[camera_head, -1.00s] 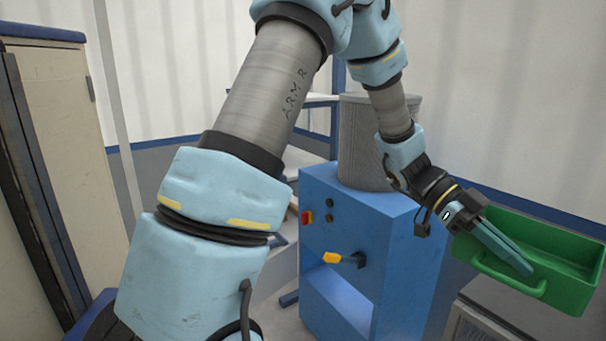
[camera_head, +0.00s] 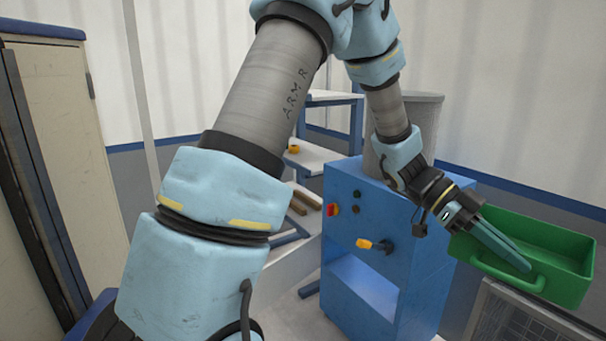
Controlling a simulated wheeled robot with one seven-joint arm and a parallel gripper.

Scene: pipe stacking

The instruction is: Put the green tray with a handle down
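The green tray (camera_head: 551,240) is at the right of the head view, with its handle (camera_head: 512,277) on the near side. It appears roughly level and held up in front of the wall. My gripper (camera_head: 522,262) reaches down to the handle side of the tray, its long teal fingers close together across the handle. The fingers look shut on the handle, though the contact point is partly hidden by the fingers.
A white shelf rack (camera_head: 318,157) stands behind, and a beige cabinet (camera_head: 55,130) is at far left.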

